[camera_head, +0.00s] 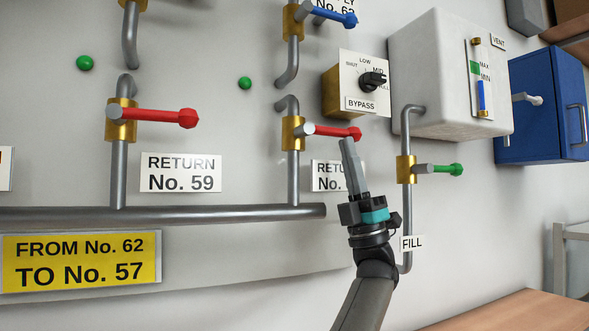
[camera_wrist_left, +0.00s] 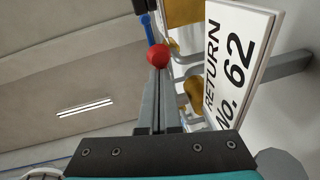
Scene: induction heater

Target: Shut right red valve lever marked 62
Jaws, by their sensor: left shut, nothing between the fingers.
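The right red valve lever (camera_head: 335,131) sticks out to the right, roughly level, from a brass valve (camera_head: 292,133) on a vertical pipe. The sign below it (camera_head: 325,176) is partly hidden by my gripper in the head view; in the left wrist view the sign (camera_wrist_left: 240,65) reads RETURN No. 62. My left gripper (camera_head: 347,142) is shut and empty, pointing up, with its fingertips at the lever's ball end. In the left wrist view the red ball (camera_wrist_left: 158,56) shows just beyond the fingertips; I cannot tell whether they touch. My right gripper is not in view.
Another red lever (camera_head: 160,116) over RETURN No. 59 is at the left. A blue lever (camera_head: 333,16) is above, beside a bypass knob (camera_head: 373,81). A green fill lever (camera_head: 445,170) and a white tank (camera_head: 430,70) are at the right. A horizontal pipe (camera_head: 200,213) runs below.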

